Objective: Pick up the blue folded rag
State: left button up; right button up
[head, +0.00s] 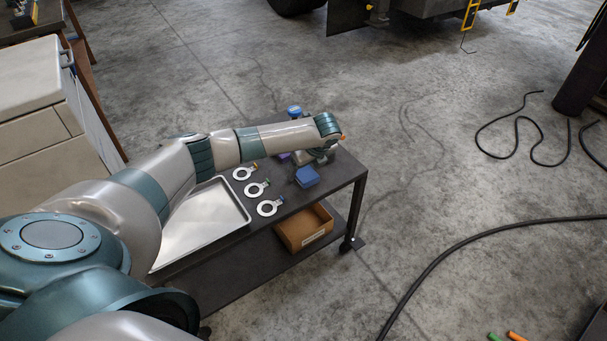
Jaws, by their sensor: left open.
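The blue folded rag (307,177) lies on the dark top of a cart (340,176), near its right end. My left arm reaches in from the left over the cart. My left gripper (318,160) is small in the picture, just behind and above the rag, partly hidden by my wrist. It is open, and nothing shows held in it. I cannot tell whether it touches the rag. My right gripper is not in view.
Several ring-shaped metal parts (270,207) lie left of the rag, beside a metal tray (205,222). A blue-capped item (294,111) stands behind my arm. A cardboard box (304,228) sits on the lower shelf. A black cable (440,262) crosses the floor.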

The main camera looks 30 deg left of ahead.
pick_arm(q)
jog(key=shift+a+f, duration=0.15)
jog(key=shift+f, duration=0.25)
dwell(0.4)
jog(key=c, duration=1.1)
